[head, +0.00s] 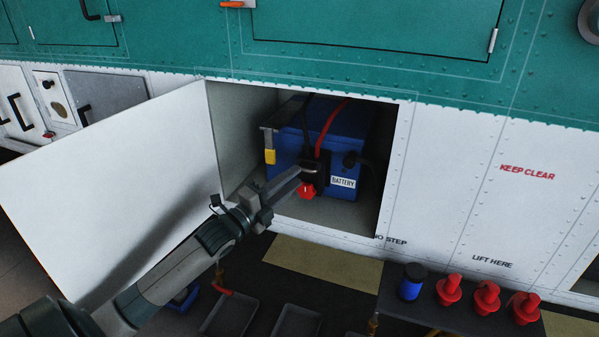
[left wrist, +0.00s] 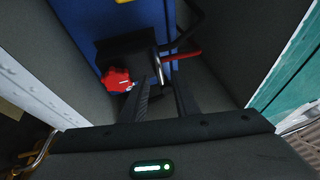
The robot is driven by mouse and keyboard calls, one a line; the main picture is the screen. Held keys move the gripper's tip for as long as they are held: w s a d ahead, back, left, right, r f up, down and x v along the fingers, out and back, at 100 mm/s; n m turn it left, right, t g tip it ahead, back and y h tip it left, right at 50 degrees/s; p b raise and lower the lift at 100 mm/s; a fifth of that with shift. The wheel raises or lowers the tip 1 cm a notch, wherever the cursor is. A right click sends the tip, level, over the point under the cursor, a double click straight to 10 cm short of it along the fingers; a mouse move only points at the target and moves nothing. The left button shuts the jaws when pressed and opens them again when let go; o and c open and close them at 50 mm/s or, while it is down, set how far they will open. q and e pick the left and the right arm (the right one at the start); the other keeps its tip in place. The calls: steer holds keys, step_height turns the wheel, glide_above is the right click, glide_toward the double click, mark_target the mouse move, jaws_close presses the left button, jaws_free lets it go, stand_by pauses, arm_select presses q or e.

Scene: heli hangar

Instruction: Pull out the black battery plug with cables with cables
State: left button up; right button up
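The black battery plug (head: 314,174) with a red knob (head: 306,191) sits at the front of the blue battery (head: 340,128), inside an open bay. A red cable (head: 326,127) and a black cable (head: 304,117) run up from the plug area. My left gripper (head: 307,170) reaches into the bay with its fingertips at the plug. In the left wrist view the two fingers (left wrist: 164,84) stand a little apart, with part of the plug's handle (left wrist: 157,66) at their tips. The red knob (left wrist: 116,80) is left of them. Contact on both sides is unclear. My right gripper is not in view.
The open white door (head: 120,180) lies left of the bay, beside my left arm. The bay's walls stand close around the battery. Below, a dark bench (head: 400,317) holds a blue can (head: 411,283) and several red plugs (head: 486,297).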

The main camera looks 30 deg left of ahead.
mark_target(309, 179)
arm_select(q)
steer(key=shift+x, duration=1.65)
jaws_close()
